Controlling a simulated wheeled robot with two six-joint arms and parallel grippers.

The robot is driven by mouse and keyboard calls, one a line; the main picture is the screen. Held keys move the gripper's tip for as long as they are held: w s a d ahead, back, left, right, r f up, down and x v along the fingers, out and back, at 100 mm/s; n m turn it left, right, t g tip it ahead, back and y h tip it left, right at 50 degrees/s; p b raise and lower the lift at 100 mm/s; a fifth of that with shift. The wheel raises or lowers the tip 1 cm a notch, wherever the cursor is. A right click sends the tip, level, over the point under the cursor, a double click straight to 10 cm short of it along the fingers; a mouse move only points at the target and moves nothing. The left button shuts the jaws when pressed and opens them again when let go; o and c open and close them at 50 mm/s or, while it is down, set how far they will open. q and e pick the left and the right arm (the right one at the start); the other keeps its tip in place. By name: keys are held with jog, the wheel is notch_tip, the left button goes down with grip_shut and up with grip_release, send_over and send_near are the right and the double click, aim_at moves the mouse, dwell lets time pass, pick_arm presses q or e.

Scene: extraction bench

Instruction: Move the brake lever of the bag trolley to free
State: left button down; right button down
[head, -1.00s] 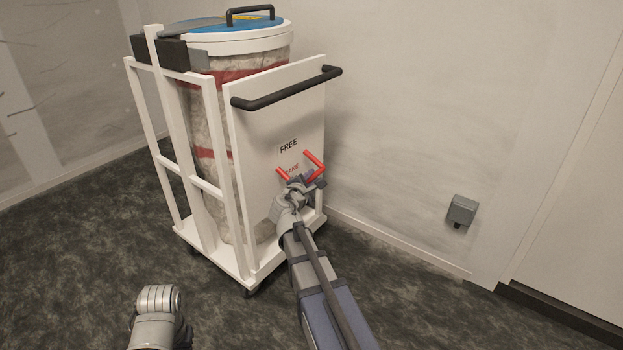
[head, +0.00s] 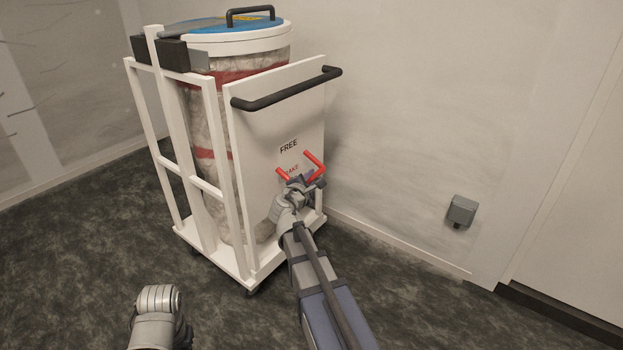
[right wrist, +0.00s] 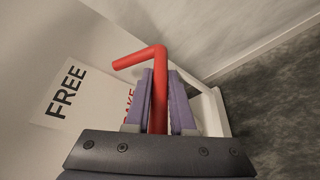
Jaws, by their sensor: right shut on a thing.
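The white bag trolley (head: 276,110) stands against the wall, with its front panel facing me. The red brake lever (head: 315,164) is low on that panel, beside the black word FREE (head: 289,146) and a red label that is partly hidden. My right gripper (head: 306,183) is at the lever. In the right wrist view the lever (right wrist: 140,58) runs up between the two fingers of my right gripper (right wrist: 160,88), which is shut on it, and bends left above the fingertips. FREE (right wrist: 66,92) lies to the left there.
The trolley carries a tall clear bag with red bands (head: 207,120) under a blue lid (head: 235,24). A black handle (head: 285,90) juts out above the lever. A grey wall box (head: 461,210) is to the right. The dark floor in front is clear.

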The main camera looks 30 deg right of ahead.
jog(key=r+n+g+p, duration=0.1)
jog(key=p, duration=0.1)
jog(key=r+n+p, duration=0.1)
jog(key=r+p, duration=0.1)
jog(key=r+n+g+p, duration=0.1)
jog(key=n+p, duration=0.1)
jog(key=p, duration=0.1)
jog(key=shift+s+d+r+g, duration=0.1)
jog(key=shift+s+r+g, duration=0.2)
jog(key=shift+r, duration=0.1)
jog(key=shift+w+r+n+g+p, duration=0.2)
jog(key=shift+r+n+g+p, duration=0.4)
jog(key=shift+r+n+p, duration=0.5)
jog(key=shift+w+p, duration=0.1)
jog(key=shift+p, duration=0.4)
jog(key=shift+w+r, duration=0.1)
jog(key=shift+r, duration=0.05)
jog(key=c, duration=0.8)
grip_release()
jog(key=shift+o, duration=0.2)
jog(key=shift+a, duration=0.2)
